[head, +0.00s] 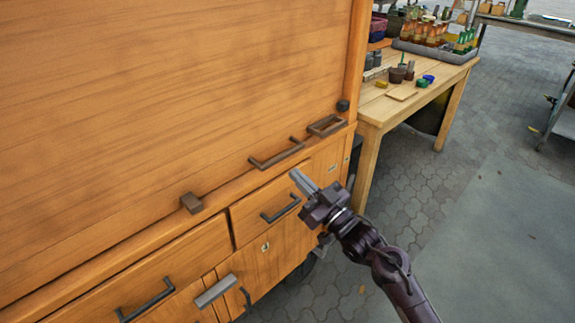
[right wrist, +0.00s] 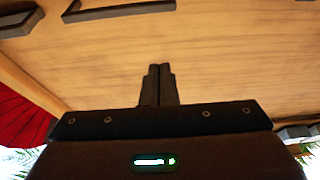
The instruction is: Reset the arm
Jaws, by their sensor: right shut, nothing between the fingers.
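My right gripper (head: 303,183) reaches in from the lower right in the head view, in front of the wooden cabinet (head: 150,120). Its fingers are shut and empty, pointing up and left near the cabinet's ledge, close to a dark bar handle (head: 277,154). In the right wrist view the two fingers of the gripper (right wrist: 159,70) lie side by side, with a wooden surface (right wrist: 220,60) beyond. I cannot tell whether the fingertips touch the cabinet. My left gripper is not in view.
Drawers with dark handles (head: 281,208) and a grey handle (head: 215,291) are below the ledge. A wooden table (head: 369,112) with small pots and a bottle tray (head: 436,50) stands at the back right. The paved floor (head: 440,170) to the right is clear.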

